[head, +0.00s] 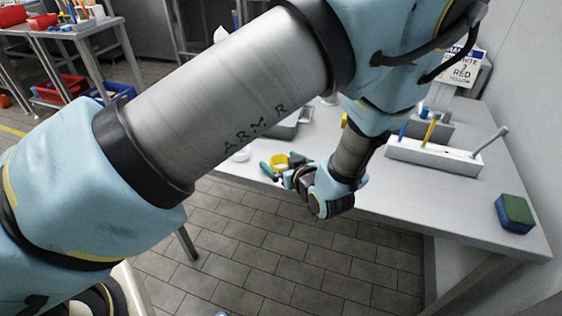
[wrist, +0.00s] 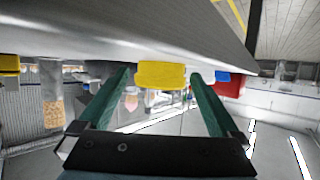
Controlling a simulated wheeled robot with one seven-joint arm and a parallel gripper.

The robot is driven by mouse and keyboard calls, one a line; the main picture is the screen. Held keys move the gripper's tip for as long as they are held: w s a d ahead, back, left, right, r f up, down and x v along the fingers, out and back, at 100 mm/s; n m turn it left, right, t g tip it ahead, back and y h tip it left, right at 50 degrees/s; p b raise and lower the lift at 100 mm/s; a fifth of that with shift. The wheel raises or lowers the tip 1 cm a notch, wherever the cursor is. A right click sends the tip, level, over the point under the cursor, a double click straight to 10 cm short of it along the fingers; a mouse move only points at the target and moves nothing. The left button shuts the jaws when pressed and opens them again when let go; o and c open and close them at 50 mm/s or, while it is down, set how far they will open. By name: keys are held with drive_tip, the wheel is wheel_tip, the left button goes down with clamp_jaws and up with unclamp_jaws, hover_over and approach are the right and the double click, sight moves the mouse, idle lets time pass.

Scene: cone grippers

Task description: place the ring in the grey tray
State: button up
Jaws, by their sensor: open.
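A yellow ring (head: 279,160) is at the table's near edge in the head view. It also shows in the wrist view (wrist: 160,74), between the tips of my green fingers. My gripper (head: 283,164) is open, with one finger on either side of the ring; in the wrist view (wrist: 161,76) narrow gaps seem to show between finger and ring. I cannot tell whether either finger touches it. A grey tray-like container (head: 288,130) stands on the table behind the ring, partly hidden by my arm; its inside is mostly hidden.
A white holder (head: 433,157) with upright tools stands to the right on the table (head: 400,200). A green and blue sponge (head: 514,212) lies near the right corner. A small white round thing (head: 240,156) is left of the ring.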

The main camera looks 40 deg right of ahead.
drive_tip(key=b+v, duration=0.3)
drive_tip(key=v, duration=0.7)
drive_tip(key=shift+s+a, duration=0.15)
drive_tip(key=shift+s, duration=0.25)
drive_tip(key=shift+w+r, duration=0.1)
